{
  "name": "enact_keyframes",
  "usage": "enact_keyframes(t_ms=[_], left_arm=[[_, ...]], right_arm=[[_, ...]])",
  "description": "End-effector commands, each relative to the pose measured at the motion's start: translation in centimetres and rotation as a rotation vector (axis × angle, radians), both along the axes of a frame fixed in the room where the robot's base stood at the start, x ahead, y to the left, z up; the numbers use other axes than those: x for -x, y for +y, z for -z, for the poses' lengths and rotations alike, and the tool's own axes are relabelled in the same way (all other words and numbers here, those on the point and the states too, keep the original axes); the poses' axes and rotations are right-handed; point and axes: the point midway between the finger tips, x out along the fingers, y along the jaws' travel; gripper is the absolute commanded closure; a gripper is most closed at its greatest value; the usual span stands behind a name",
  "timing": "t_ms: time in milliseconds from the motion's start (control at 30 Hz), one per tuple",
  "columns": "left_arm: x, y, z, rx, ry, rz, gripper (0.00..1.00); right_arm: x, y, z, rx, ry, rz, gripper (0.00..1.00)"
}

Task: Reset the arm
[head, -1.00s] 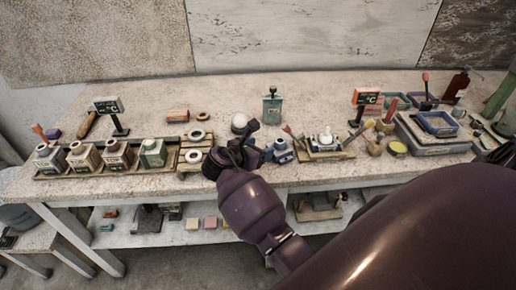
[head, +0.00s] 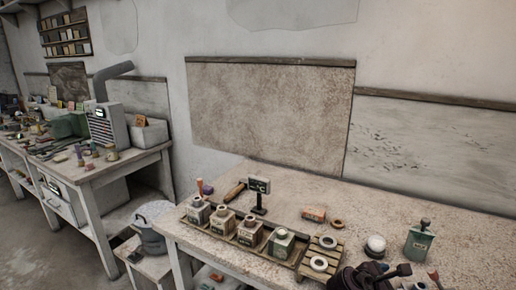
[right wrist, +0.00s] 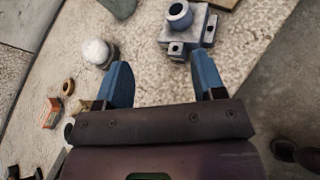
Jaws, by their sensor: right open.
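My right gripper (right wrist: 161,78) is open in the right wrist view, with two blue fingers apart and nothing between them. A white plaster sphere (right wrist: 97,52) sits left of the fingers in the wrist view, and just behind the gripper in the head view (head: 376,246). A blue-grey block with a round socket (right wrist: 187,28) lies just beyond the fingertips. My left gripper is not in view.
A slatted rack with rings (head: 321,257) is left of the gripper. A green bottle (head: 419,241) is to its right. The back middle is mostly clear.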

Motion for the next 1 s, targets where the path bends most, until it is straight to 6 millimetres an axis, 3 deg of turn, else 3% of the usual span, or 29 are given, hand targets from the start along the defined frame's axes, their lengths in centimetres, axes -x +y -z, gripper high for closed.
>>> enact_keyframes(t_ms=[300,500,667,800,1000], left_arm=[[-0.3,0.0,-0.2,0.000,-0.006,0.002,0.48],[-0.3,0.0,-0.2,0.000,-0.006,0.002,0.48],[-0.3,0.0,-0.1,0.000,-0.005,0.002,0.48],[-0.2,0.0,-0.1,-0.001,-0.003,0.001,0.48],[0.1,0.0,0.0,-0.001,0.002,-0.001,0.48]], right_arm=[[-4.8,3.9,-1.1,-0.470,-0.661,-0.076,0.37],[-4.8,6.6,-0.6,-0.894,-1.000,-0.063,0.37],[-2.4,8.3,0.7,-1.288,-1.209,0.024,0.37],[1.9,9.3,2.6,-1.638,-1.328,0.174,0.37],[9.2,9.4,5.7,-1.899,-1.361,0.385,0.37]])
